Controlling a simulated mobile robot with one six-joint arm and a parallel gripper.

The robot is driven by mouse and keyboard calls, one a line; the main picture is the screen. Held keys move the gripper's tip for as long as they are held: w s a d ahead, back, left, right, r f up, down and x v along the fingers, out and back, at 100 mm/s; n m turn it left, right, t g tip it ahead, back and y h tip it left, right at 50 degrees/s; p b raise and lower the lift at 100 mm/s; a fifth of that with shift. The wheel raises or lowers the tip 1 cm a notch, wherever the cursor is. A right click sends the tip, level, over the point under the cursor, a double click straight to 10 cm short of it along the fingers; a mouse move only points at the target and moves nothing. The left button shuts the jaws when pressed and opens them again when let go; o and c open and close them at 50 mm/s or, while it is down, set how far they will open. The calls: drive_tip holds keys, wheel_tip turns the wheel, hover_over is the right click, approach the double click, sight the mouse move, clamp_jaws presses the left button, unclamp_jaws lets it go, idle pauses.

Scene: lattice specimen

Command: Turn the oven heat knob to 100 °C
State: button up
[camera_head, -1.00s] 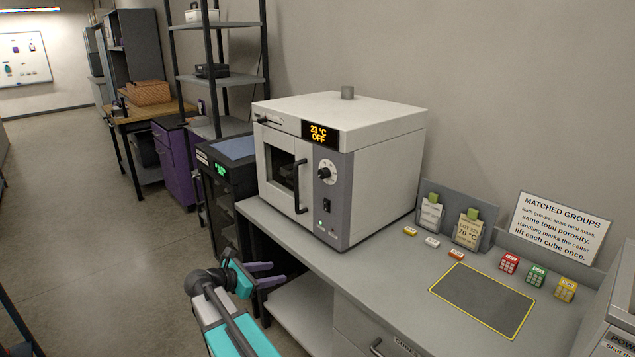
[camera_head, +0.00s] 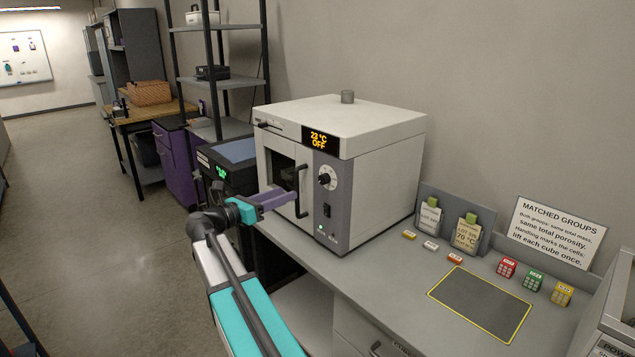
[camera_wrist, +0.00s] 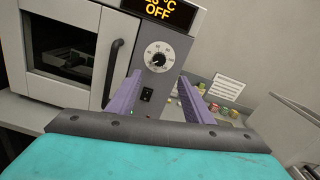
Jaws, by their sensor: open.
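The oven (camera_head: 384,165) is a white box with a grey front panel on the bench. Its display (camera_head: 320,139) reads 23 °C OFF. The round heat knob (camera_head: 325,179) with a pale dial sits below the display, and it also shows in the wrist view (camera_wrist: 158,57). The oven door with its dark handle (camera_head: 300,190) is closed, left of the knob. My gripper (camera_head: 290,197) is open and empty, in front of the oven door and left of the knob in the head view. In the wrist view its purple fingers (camera_wrist: 156,95) are apart, with the knob beyond and between them.
A black power switch (camera_head: 327,210) is below the knob. The bench (camera_head: 365,285) carries small coloured cubes (camera_head: 534,280), tag cards (camera_head: 468,234) and a yellow-edged dark mat (camera_head: 480,305) to the right. A dark cabinet (camera_head: 220,165) stands left of the oven.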

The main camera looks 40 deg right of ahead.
sight(321, 180)
drive_tip(key=shift+d, duration=0.1)
drive_tip(key=d+p, duration=0.1)
drive_tip(key=d, duration=0.3)
drive_tip(key=d+p, duration=0.1)
drive_tip(key=d, duration=0.3)
drive_tip(key=d+p, duration=0.1)
drive_tip(key=d, duration=0.3)
drive_tip(key=shift+s+p, duration=0.4)
drive_tip(key=shift+s+d, duration=0.1)
drive_tip(key=shift+d, duration=0.7)
drive_tip(key=shift+c, duration=0.4)
